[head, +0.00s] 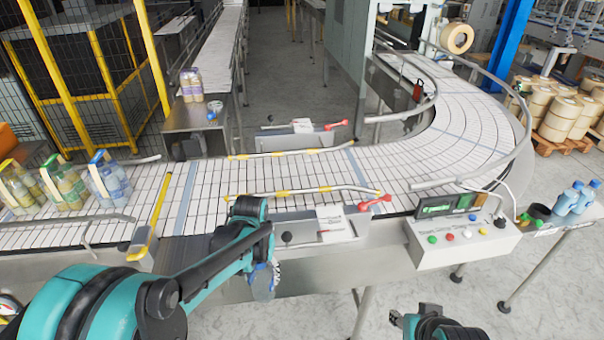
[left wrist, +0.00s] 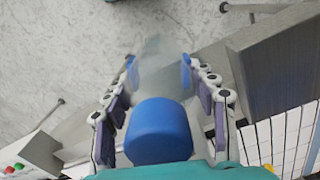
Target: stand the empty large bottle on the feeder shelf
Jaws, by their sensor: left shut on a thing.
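My left gripper (head: 262,272) is shut on a clear large bottle (head: 263,285) with a blue cap, in front of the conveyor's near side. In the left wrist view the blue cap (left wrist: 158,132) is close to the camera, between the fingers, and the see-through body (left wrist: 160,72) points away over the floor. A narrow grey shelf (head: 588,215), which looks like the feeder shelf, is at the right edge of the head view, with blue bottles (head: 567,200) on it. My right gripper (head: 402,322) is partly in view at the bottom; its fingers are unclear.
The white slatted conveyor (head: 300,178) curves away to the right behind my left gripper. A control box (head: 462,238) with coloured buttons stands between that gripper and the shelf. Bottle packs (head: 108,178) sit on the conveyor at left. Open floor (head: 460,310) lies in front.

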